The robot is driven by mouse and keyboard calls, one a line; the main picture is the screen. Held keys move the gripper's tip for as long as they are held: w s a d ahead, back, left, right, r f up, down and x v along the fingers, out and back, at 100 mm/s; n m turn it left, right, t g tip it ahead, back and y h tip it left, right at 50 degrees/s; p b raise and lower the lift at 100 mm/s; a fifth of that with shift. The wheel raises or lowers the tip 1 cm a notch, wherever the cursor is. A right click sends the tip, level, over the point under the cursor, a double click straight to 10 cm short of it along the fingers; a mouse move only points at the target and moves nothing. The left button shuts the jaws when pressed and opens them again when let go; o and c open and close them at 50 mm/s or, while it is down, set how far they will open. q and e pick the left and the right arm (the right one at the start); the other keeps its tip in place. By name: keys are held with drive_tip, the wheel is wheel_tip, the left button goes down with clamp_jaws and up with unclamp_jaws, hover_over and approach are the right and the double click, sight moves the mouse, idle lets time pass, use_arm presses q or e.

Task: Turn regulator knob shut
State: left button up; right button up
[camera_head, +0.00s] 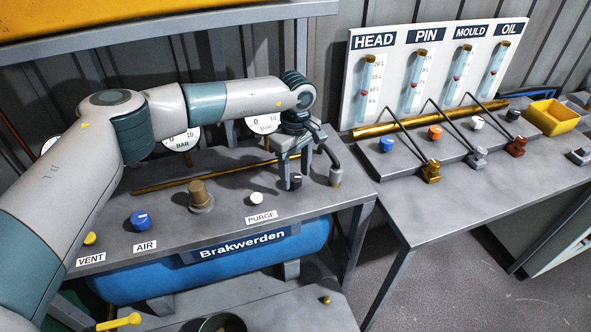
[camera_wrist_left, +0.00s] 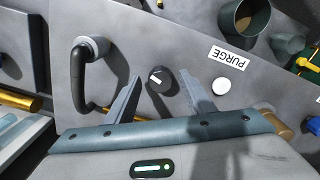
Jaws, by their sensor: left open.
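A black knob (camera_head: 295,182) with a white pointer mark stands on the grey bench right of the PURGE label. No label naming it as the regulator shows. My left gripper (camera_head: 294,168) points down over it, open and empty. In the left wrist view the knob (camera_wrist_left: 161,81) lies between the fingertips of the gripper (camera_wrist_left: 161,76), apart from both as seen. Its white mark runs slanted across its top. A blue knob (camera_head: 140,221) stands near the AIR label. My right gripper is not in view.
A white button (camera_head: 256,198) and a brass fitting (camera_head: 200,197) stand left of the black knob. A black curved handle (camera_head: 330,152) on a grey post is close on its right. Gauges stand behind my arm. The right bench (camera_head: 440,215) holds several knobs and a yellow bin (camera_head: 553,117).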

use_arm(q)
drive_tip(key=shift+f, duration=0.25)
drive_tip(key=c, duration=1.1)
drive_tip(key=shift+o, duration=0.2)
